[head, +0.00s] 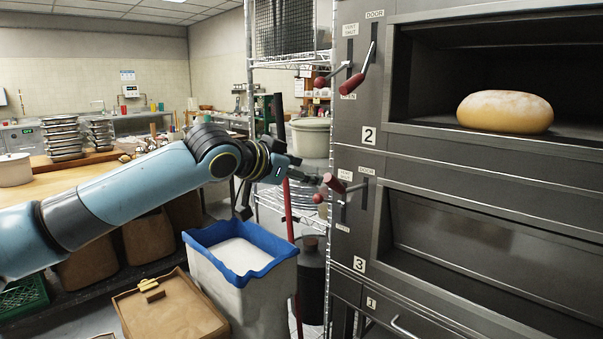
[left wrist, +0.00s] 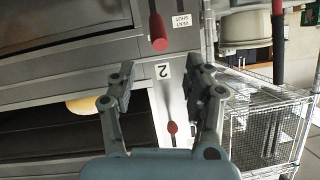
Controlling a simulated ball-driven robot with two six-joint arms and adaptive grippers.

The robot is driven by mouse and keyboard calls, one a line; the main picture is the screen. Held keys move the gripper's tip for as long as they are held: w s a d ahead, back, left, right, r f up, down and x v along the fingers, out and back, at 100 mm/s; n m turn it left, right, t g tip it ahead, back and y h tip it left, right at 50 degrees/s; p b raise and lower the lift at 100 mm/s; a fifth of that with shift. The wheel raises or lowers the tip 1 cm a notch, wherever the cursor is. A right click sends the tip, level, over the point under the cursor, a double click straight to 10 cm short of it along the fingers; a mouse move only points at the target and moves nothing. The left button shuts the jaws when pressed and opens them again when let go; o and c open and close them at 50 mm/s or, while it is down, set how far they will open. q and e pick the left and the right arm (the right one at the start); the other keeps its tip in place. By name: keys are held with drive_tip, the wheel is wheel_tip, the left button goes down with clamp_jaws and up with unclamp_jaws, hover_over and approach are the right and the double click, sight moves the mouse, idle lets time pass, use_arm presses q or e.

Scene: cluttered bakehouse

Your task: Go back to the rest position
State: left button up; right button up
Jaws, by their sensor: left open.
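My left gripper (head: 316,178) reaches in from the left and is in front of the oven's control panel, close to the red-knobbed lever (head: 333,183) beside the deck 3 door. In the left wrist view its two fingers (left wrist: 162,82) are spread, with nothing between them but the panel and its number 2 plate (left wrist: 163,71) behind. Red-ended levers (left wrist: 158,36) show beyond the fingers. I cannot tell whether a finger touches a lever. My right gripper is in neither view.
The upper oven deck is open with a round loaf (head: 505,111) inside; the lower deck door (head: 470,245) looks shut. A blue-rimmed bin (head: 215,235) and a brown crate (head: 170,310) stand below my left arm. A wire rack (head: 290,62) stands beside the oven.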

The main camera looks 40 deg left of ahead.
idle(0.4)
use_arm(q)
drive_tip(key=s+f+n+g+b, duration=0.15)
drive_tip(key=s+f+b, duration=0.3)
drive_tip(key=f, duration=1.25)
drive_tip(key=s+f+n+g+y+b, duration=0.1)
drive_tip(key=s+f+g+b, duration=0.4)
drive_tip(key=f, duration=1.1)
drive_tip(key=s+f+n+b, duration=0.25)
drive_tip(key=s+f, duration=0.35)
drive_tip(key=f, duration=1.1)
drive_tip(key=s+d+f+g+b, duration=0.2)
drive_tip(key=s+d+f, duration=0.1)
drive_tip(key=s+f, duration=0.65)
drive_tip(key=s+d+f+g+b, duration=0.2)
drive_tip(key=s+f+b, duration=0.1)
drive_tip(key=s+f, duration=0.7)
drive_tip(key=s+d+f+m+g, duration=0.1)
drive_tip(key=s+d+f, duration=0.2)
drive_tip(key=s, duration=0.6)
drive_tip(key=s+d+f+m+g+b, duration=0.1)
drive_tip(key=s+d+f+m, duration=0.1)
drive_tip(key=s+f, duration=0.5)
drive_tip(key=shift+s+d+f, duration=0.15)
drive_tip(key=shift+s+d, duration=0.35)
drive_tip(key=shift+s, duration=0.5)
